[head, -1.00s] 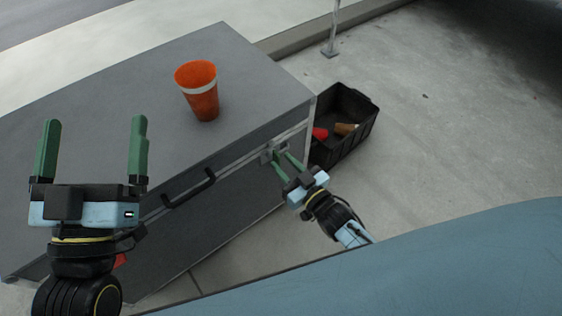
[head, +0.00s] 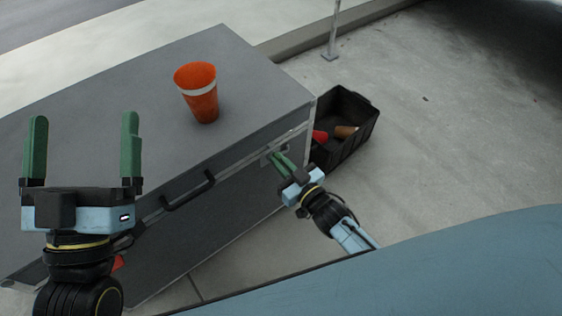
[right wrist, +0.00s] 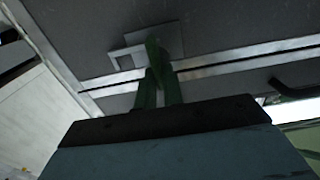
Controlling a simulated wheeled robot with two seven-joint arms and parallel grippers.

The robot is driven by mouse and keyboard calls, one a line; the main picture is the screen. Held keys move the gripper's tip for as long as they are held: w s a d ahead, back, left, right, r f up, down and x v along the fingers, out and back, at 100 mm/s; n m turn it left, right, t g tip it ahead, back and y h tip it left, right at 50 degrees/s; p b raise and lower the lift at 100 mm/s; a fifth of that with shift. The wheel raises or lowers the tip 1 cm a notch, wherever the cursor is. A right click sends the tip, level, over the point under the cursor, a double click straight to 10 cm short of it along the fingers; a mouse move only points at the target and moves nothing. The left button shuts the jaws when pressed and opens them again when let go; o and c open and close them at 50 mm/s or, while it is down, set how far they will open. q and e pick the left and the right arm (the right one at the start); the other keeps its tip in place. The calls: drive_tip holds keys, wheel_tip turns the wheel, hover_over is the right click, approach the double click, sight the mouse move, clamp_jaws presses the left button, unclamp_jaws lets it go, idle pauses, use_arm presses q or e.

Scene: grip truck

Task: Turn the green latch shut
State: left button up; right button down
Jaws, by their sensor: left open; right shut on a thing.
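The green latch (right wrist: 153,48) shows in the right wrist view on a pale metal plate (right wrist: 126,56) fixed to the front of the grey case. My right gripper (right wrist: 158,80) is shut on the latch, its two green fingers either side of it. In the head view my right gripper (head: 277,157) is at the front of the grey case (head: 120,90), near its right corner. The fingers hide most of the latch there, so I cannot tell its exact angle. My left gripper (head: 82,120) is open and empty, raised in front of the case's left part.
An orange cup (head: 202,104) with a white band stands on the case lid. A black handle (head: 188,190) is on the case front. A black crate (head: 366,125) with a red thing and a brown thing inside stands right of the case.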

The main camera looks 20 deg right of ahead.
use_arm(q)
drive_tip(key=shift+w, duration=0.1)
use_arm(e)
drive_tip(key=shift+n, duration=0.3)
drive_tip(key=n, duration=0.3)
drive_tip(key=n+p, duration=0.1)
drive_tip(key=shift+s+a+n, duration=0.15)
drive_tip(key=shift+a+n, duration=0.15)
drive_tip(key=shift+a+f+n, duration=0.1)
drive_tip(key=shift+f+n, duration=0.05)
drive_tip(key=shift+n, duration=0.65)
drive_tip(key=shift+f+n, duration=0.1)
drive_tip(key=shift+n, duration=0.9)
drive_tip(key=n, duration=0.2)
drive_tip(key=shift+s+a+f+n, duration=0.1)
drive_tip(key=shift+a+f+n, duration=0.05)
drive_tip(key=shift+n, duration=0.15)
drive_tip(key=n, duration=0.2)
drive_tip(key=shift+a+f+n+b, duration=0.1)
drive_tip(key=shift+f+n+b, duration=0.1)
drive_tip(key=shift+n+b, duration=0.15)
use_arm(q)
drive_tip(key=shift+s+a+r+t+b, duration=0.1)
drive_tip(key=shift+s+r+t+b, duration=0.15)
drive_tip(key=shift+t+b, duration=0.2)
use_arm(e)
drive_tip(key=shift+f+n, duration=0.2)
drive_tip(key=shift+n, duration=1.65)
use_arm(q)
drive_tip(key=shift+s, duration=0.15)
